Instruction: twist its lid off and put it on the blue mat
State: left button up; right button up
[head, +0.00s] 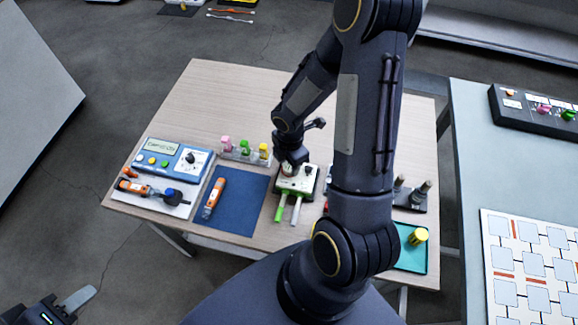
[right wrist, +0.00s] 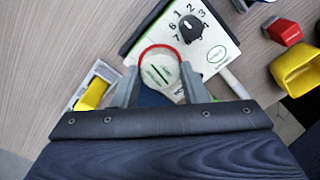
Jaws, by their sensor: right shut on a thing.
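My right gripper (right wrist: 160,82) is shut on a round pale lid (right wrist: 160,66) with a red rim and green marks, its two grey fingers on either side. What is under the lid is mostly hidden. In the head view the right gripper (head: 291,168) is low over a white and green box with a dial (head: 303,179), which also shows behind the lid in the right wrist view (right wrist: 209,38). The blue mat (head: 245,205) lies left of that box, with an orange tool (head: 214,198) on its left side. My left gripper (head: 76,299) is at the lower left, off the table.
A blue instrument panel (head: 176,158) and another orange tool (head: 133,187) are at the table's left. Pink, green and yellow pieces (head: 244,148) stand behind the mat. A teal tray (head: 408,258) with a yellow cup (head: 418,236) is at the right. The mat's right part is clear.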

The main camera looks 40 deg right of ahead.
jog(key=shift+r+p, duration=1.05)
jog(key=shift+r, duration=0.25)
dwell(0.7)
jog(key=shift+r+p, duration=1.2)
jog(key=shift+r, duration=0.2)
